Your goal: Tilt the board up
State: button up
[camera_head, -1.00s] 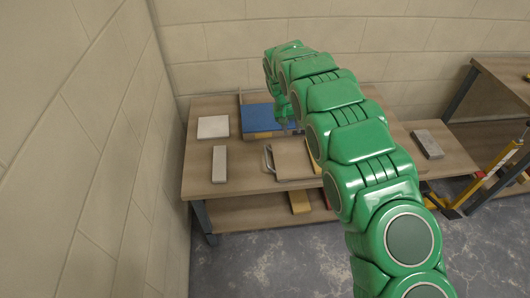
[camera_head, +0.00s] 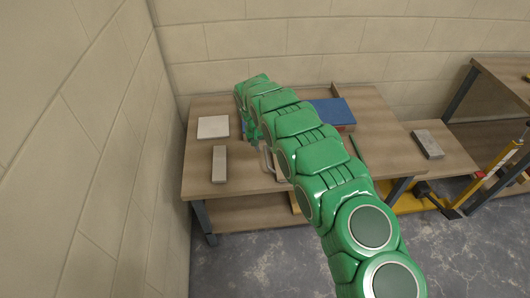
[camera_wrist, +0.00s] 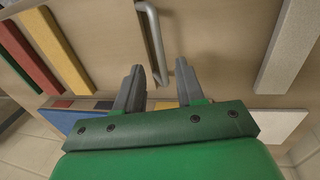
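The board is a flat wooden panel with a metal bar handle (camera_head: 267,163) at its left edge; my arm hides most of the panel in the head view. In the wrist view the board (camera_wrist: 105,40) lies flat below my gripper, and its handle (camera_wrist: 151,42) runs down toward the space between my fingers. My gripper (camera_wrist: 159,66) is open, with a clear gap between the fingertips and nothing held. The handle is not gripped; whether a finger touches it, I cannot tell. In the head view my gripper (camera_head: 253,130) is over the table just behind the handle.
A pale square tile (camera_head: 213,127) and a grey block (camera_head: 220,163) lie left on the wooden table (camera_head: 200,182). A blue-topped stack (camera_head: 333,112) lies behind my arm. Red (camera_wrist: 25,55) and yellow (camera_wrist: 55,48) bars show in the wrist view. Walls stand left and behind.

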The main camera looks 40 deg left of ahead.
aim_at(266, 155)
jog(key=f, duration=0.4)
jog(key=shift+w+d+f, duration=0.15)
jog(key=shift+w+d, duration=0.1)
jog(key=shift+d, duration=0.1)
grip_shut()
